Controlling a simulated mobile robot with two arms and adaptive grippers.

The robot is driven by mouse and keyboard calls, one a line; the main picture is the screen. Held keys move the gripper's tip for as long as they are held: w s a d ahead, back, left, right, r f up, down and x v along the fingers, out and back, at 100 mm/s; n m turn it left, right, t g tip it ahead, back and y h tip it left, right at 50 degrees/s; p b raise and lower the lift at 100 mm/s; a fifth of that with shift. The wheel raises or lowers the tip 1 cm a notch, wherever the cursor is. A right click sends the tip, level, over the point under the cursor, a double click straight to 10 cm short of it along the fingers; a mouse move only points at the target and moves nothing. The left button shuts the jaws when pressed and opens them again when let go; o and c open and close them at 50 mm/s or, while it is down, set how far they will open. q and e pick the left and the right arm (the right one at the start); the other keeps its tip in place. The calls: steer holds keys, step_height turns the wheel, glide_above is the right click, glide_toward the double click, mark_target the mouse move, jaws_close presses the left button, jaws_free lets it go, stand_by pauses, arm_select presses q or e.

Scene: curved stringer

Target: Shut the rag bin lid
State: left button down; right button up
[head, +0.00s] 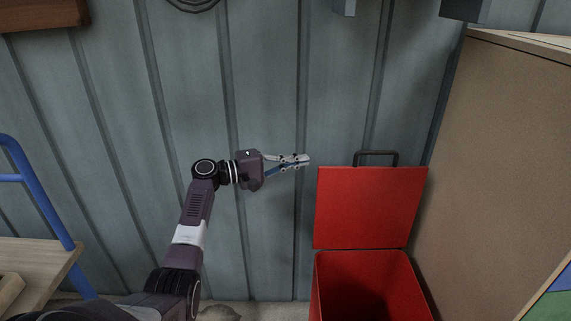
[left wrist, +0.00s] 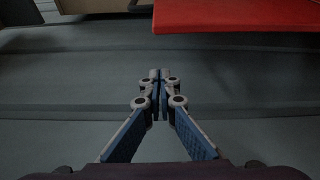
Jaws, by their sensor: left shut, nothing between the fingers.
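The red rag bin (head: 368,290) stands low at the right of the head view, against the corrugated wall. Its red lid (head: 368,207) is open and stands upright at the back, with a dark handle (head: 377,154) on its top edge. My left gripper (head: 304,160) is shut and empty, left of the lid's upper left corner and apart from it. In the left wrist view the shut fingertips (left wrist: 160,76) show over the grey wall, and part of the red lid (left wrist: 240,14) shows at the top right. My right gripper is not in view.
A tall brown board-sided cabinet (head: 500,150) stands close to the right of the bin. A blue-framed cart (head: 40,190) with a wooden shelf is at the far left. The grey corrugated wall (head: 280,80) is close behind my gripper.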

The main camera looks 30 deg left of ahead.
arm_select(q)
steer(key=shift+s+d+p, duration=0.25)
steer(key=shift+d, duration=0.75)
steer(key=shift+s+d+p, duration=0.25)
steer(key=shift+d, duration=0.75)
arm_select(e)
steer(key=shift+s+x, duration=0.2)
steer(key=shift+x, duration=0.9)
arm_select(q)
steer(key=shift+s+d, duration=0.1)
steer(key=shift+d, duration=0.1)
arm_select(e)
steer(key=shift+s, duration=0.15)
